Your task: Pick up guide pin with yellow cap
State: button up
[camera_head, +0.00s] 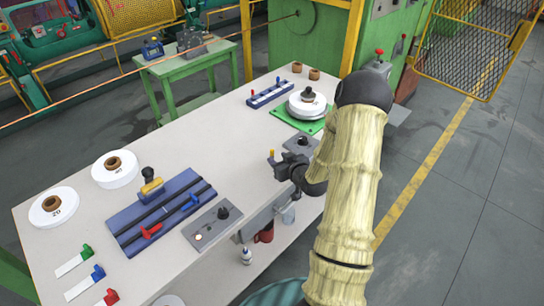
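The guide pin with yellow cap (271,153) shows as a small yellow tip at the fingers of my gripper (274,161). The pin is upright, with its lower part hidden by the fingers. My gripper appears shut on it, over the right part of the pale table, away from the pin rack. The blue and white rack (270,95) lies farther back, with a red-capped pin (252,85) and a blue-capped pin (278,80) standing at its ends.
The pale table (215,130) has free room at its middle. A blue slotted plate (160,212), a grey plate (210,226) and white discs (115,169) lie at left. White reels on a green base (308,126) stand behind my gripper. A yellow mesh gate (475,45) stands at right.

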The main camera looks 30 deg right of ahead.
aim_at(273, 157)
dwell(0.3)
jog(key=shift+p+x, duration=0.8)
jog(key=shift+x, duration=1.85)
jog(key=shift+s+a+f, duration=0.1)
jog(key=shift+a+f, duration=0.05)
jog(key=shift+a, duration=0.05)
grip_shut()
